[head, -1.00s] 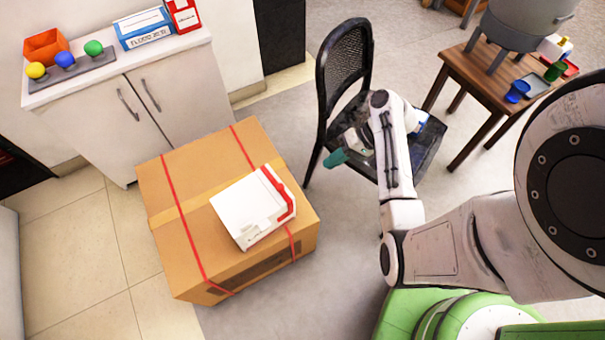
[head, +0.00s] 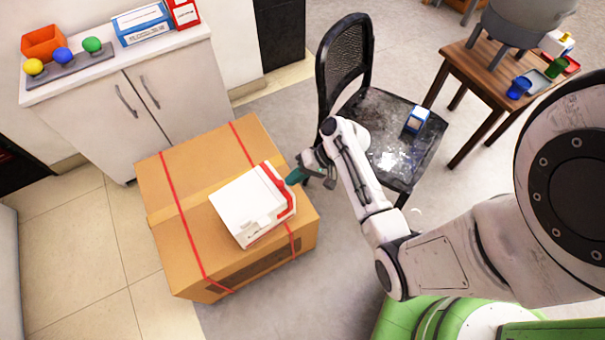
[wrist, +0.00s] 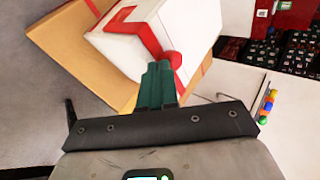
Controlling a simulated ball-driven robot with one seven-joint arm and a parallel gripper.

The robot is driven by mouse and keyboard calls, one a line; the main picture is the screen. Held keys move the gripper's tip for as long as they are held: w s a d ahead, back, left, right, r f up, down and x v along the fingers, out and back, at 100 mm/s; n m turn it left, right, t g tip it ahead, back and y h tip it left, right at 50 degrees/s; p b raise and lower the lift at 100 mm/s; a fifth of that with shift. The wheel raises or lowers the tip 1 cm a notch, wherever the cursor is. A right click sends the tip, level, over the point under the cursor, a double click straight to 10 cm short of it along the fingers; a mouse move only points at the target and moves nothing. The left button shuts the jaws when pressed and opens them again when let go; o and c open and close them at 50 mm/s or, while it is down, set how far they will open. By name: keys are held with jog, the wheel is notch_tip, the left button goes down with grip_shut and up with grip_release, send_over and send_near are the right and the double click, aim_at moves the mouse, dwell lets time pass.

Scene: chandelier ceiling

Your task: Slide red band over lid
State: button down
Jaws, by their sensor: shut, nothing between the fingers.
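A white box with a lid (head: 243,206) lies on top of a large cardboard carton. A red band (head: 279,184) runs along the box's right side in the head view. In the wrist view the red band (wrist: 141,26) crosses the white box (wrist: 190,27) and has a round red knob (wrist: 173,59) at its near corner. My gripper (head: 290,180) has green fingers and is at the right edge of the box, close to the band. In the wrist view its fingers (wrist: 157,70) are together and empty, just in front of the knob. I cannot tell whether they touch it.
The cardboard carton (head: 190,170) has red straps around it. A black chair (head: 385,165) with a small blue box (head: 417,119) stands at the right. A white cabinet (head: 135,90) is behind, and a wooden table (head: 465,80) is at the far right.

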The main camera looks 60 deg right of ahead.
aim_at(276, 185)
jog(key=shift+a, duration=0.1)
jog(key=shift+w+a+r+p, duration=0.1)
jog(key=shift+w+a+p, duration=0.1)
jog(key=shift+a+p, duration=0.1)
jog(key=w+a, duration=0.1)
jog(key=a+p, duration=0.1)
jog(key=a, duration=0.1)
jog(key=w+a+p, duration=0.1)
jog(key=a, duration=0.1)
jog(key=shift+w, duration=0.3)
